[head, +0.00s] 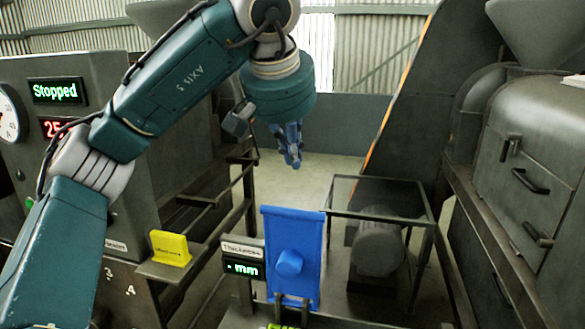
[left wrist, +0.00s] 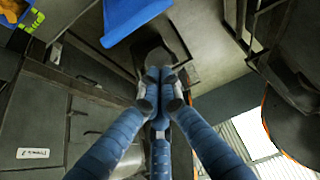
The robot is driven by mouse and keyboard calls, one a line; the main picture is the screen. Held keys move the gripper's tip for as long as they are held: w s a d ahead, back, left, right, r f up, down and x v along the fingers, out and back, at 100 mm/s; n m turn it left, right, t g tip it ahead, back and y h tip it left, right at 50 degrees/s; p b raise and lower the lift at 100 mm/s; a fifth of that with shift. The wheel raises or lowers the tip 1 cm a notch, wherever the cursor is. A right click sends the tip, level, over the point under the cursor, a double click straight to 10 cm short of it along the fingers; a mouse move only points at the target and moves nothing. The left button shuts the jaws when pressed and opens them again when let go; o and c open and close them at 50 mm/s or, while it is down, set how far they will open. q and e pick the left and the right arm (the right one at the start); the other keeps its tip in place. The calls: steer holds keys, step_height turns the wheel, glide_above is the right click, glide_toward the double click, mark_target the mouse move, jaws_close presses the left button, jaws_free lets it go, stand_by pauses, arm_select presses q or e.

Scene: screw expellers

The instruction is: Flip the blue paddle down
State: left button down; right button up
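The blue paddle (head: 305,233) stands upright at the lower middle of the head view, with a round blue knob (head: 289,263) on its face. A blue piece that looks like the paddle (left wrist: 130,15) shows at the top edge of the left wrist view. My left gripper (head: 292,160) hangs above and behind the paddle in the head view, apart from it. Its three blue fingers come together at the tips in the left wrist view (left wrist: 160,88), with nothing seen between them. My right gripper is not in view.
A thickness display (head: 243,258) stands just left of the paddle, and a yellow paddle (head: 170,248) farther left. A framed table (head: 380,197) over a motor (head: 378,248) is to the right. A control cabinet with a "Stopped" display (head: 55,91) is at left.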

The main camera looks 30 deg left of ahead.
arm_select(q)
steer(key=p+x, duration=0.2)
steer(key=x, duration=0.7)
steer(key=s, duration=0.1)
steer(key=s+p, duration=0.1)
steer(key=s+d, duration=0.1)
steer(key=s, duration=0.1)
steer(key=shift+f+p, duration=0.3)
steer(key=shift+p, duration=0.05)
steer(key=shift+a, duration=0.1)
